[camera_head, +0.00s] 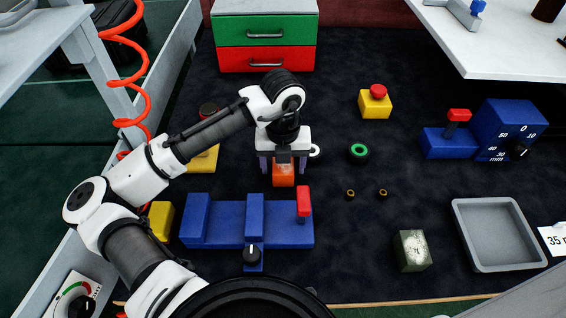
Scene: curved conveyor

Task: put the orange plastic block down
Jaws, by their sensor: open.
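The orange plastic block (284,175) is at the picture's centre, just behind the blue fixture with the red-handled lever. My gripper (283,172) points down over the block, its fingers apart on either side of it. The jaws are open. The block appears to be low, at or near the dark mat (330,225); I cannot tell whether a finger touches it. The upper part of the block is partly hidden by the gripper.
The blue fixture (225,235) with a red lever (304,202) stands close in front. A green-and-red drawer unit (265,58) is behind. To the right are a green-black ring (358,151), a yellow button box (375,104), a grey-green block (412,251) and a grey tray (460,215).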

